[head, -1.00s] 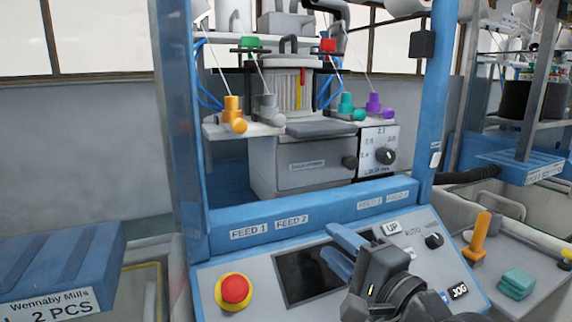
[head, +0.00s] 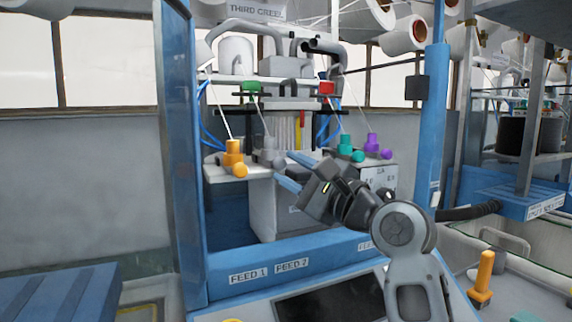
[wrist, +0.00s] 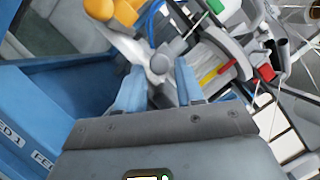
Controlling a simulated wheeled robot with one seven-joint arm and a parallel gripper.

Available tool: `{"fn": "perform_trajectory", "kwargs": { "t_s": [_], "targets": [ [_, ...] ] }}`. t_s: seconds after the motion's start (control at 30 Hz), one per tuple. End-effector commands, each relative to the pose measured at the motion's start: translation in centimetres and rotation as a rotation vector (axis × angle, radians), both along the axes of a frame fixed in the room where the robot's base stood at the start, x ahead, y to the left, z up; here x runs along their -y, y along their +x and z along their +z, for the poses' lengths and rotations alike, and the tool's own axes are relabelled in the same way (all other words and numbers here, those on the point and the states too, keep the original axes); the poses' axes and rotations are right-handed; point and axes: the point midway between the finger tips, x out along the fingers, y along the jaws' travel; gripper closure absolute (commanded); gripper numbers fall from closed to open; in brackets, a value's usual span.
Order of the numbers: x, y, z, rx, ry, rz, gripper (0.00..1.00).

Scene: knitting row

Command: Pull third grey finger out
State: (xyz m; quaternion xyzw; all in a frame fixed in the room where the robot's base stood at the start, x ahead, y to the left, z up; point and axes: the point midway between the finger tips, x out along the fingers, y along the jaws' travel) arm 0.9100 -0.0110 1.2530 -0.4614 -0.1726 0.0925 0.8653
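The grey finger (head: 268,148) with its rounded knob is on the white shelf of the knitting machine, right of the orange finger (head: 234,155). In the wrist view the grey knob (wrist: 161,63) lies just beyond and between my two blue fingertips. My gripper (head: 288,171) is open, its tips close to the grey finger at the lower right. The wrist view also shows my open gripper (wrist: 158,85). Contact with the finger cannot be told. The teal (head: 348,150) and purple (head: 375,147) fingers stand to the right.
The grey cylinder with a yellow and a red strip (wrist: 215,75) is beside my right fingertip in the wrist view. Blue posts (head: 178,150) frame the machine. The blue front rail (head: 300,265) and the control panel (head: 330,300) lie below. Thin yarns run down to the fingers.

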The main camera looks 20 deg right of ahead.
Motion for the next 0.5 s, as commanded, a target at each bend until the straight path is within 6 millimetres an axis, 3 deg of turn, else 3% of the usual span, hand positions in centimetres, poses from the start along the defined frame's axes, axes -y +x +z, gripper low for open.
{"fn": "perform_trajectory", "kwargs": {
  "t_s": [0.2,0.5],
  "targets": [
    [-0.5,1.7,0.4,-0.001,-0.001,-0.002,0.63],
    [-0.6,1.8,0.4,0.000,-0.002,-0.002,0.64]
  ]
}}
